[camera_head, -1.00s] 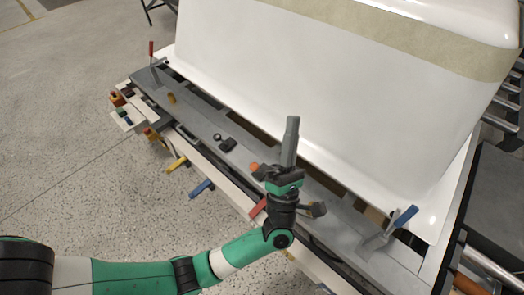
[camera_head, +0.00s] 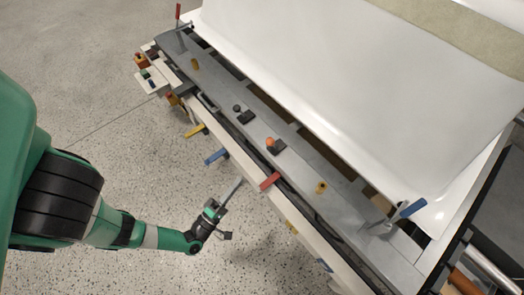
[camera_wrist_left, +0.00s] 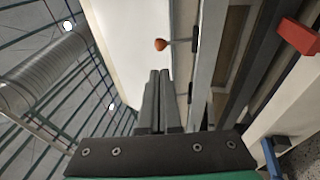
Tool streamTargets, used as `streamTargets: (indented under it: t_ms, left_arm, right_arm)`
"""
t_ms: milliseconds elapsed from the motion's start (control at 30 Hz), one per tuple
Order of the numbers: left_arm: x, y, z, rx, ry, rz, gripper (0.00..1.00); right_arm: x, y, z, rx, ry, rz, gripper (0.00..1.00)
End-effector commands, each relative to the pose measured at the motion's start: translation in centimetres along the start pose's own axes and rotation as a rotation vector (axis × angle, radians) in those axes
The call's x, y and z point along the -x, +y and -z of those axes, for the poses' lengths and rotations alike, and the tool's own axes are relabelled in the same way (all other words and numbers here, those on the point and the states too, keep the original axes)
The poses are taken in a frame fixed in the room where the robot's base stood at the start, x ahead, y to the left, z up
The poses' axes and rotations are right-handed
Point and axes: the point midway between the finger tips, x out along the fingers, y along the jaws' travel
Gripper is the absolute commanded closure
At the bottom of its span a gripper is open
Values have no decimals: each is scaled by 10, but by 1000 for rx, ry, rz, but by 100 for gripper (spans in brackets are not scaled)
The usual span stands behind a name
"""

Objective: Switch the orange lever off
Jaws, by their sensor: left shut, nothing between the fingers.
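The orange lever has a round orange knob (camera_head: 270,142) beside a dark base on the grey rail. In the left wrist view the orange knob (camera_wrist_left: 160,44) sits on a thin stem running right to a dark base, just beyond the fingertips in the picture. My left gripper (camera_head: 238,180) is shut and empty, in front of the rail's near side, apart from the lever. Its closed fingers (camera_wrist_left: 159,72) point toward the knob in the wrist view. My right gripper is not in view.
A black-knobbed lever (camera_head: 238,109) and a yellow knob (camera_head: 321,187) are on the same rail. Red (camera_head: 270,181), blue (camera_head: 216,156) and yellow (camera_head: 195,131) handles stick out along its near side. A white tub shell (camera_head: 370,100) stands behind. Open floor lies in front.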

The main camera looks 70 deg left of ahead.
Motion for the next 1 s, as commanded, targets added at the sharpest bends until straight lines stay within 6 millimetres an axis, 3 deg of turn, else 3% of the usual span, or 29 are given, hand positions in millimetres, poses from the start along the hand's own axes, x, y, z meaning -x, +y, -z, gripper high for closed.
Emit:
streamTargets:
  t_ms: [500,667,1000]
  left_arm:
    - [-26,0,3,-2,12,-1,100]
    - [-51,0,2,-2,11,-5,100]
    - [-120,0,0,0,3,-4,100]
  right_arm:
    - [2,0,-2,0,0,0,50]
    - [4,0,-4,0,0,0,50]
    - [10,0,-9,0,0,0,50]
